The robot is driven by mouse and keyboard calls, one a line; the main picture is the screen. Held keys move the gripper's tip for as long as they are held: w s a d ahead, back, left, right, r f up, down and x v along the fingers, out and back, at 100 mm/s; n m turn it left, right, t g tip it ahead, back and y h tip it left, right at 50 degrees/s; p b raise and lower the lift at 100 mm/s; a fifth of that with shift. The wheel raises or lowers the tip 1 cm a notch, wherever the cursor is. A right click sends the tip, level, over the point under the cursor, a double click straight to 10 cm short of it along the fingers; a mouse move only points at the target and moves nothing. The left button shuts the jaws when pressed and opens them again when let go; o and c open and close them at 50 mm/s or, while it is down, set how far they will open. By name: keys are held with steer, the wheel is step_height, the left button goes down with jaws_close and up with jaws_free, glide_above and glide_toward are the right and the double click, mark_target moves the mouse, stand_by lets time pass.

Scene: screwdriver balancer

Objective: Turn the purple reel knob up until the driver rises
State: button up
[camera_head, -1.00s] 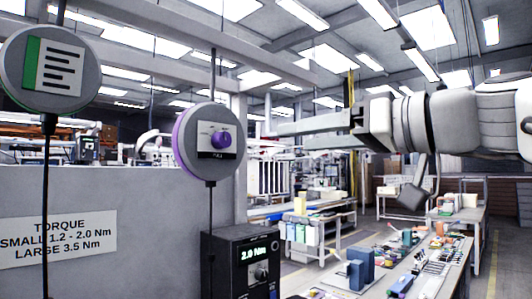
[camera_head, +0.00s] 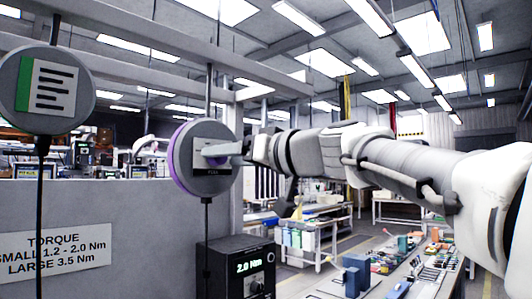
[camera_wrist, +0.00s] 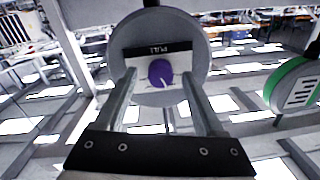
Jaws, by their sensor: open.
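The purple-rimmed reel (camera_head: 200,186) hangs from a cord at the centre left of the head view. Its purple knob (camera_wrist: 160,71) shows in the wrist view, on the reel's pale face under a black "PULL" label. My gripper (camera_head: 216,152) reaches the reel's face from the right. In the wrist view my gripper (camera_wrist: 160,80) is open, with one finger on each side of the knob and visible gaps. I cannot tell how deep the fingertips reach around it. The driver is not in view.
A green-marked reel (camera_head: 45,90) hangs at the far left and also shows in the wrist view (camera_wrist: 296,86). A grey panel (camera_head: 130,210) with a torque sign (camera_head: 58,250) is on the left.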

steer(key=shift+w+a, duration=0.3)
steer(key=shift+a, duration=0.15)
jaws_close()
stand_by(0.3)
steer(key=m+b, duration=0.2)
steer(key=m, duration=0.2)
steer(key=shift+f, duration=0.15)
steer(key=m, duration=0.4)
steer(key=shift+b, duration=0.3)
steer(key=shift+m, duration=0.4)
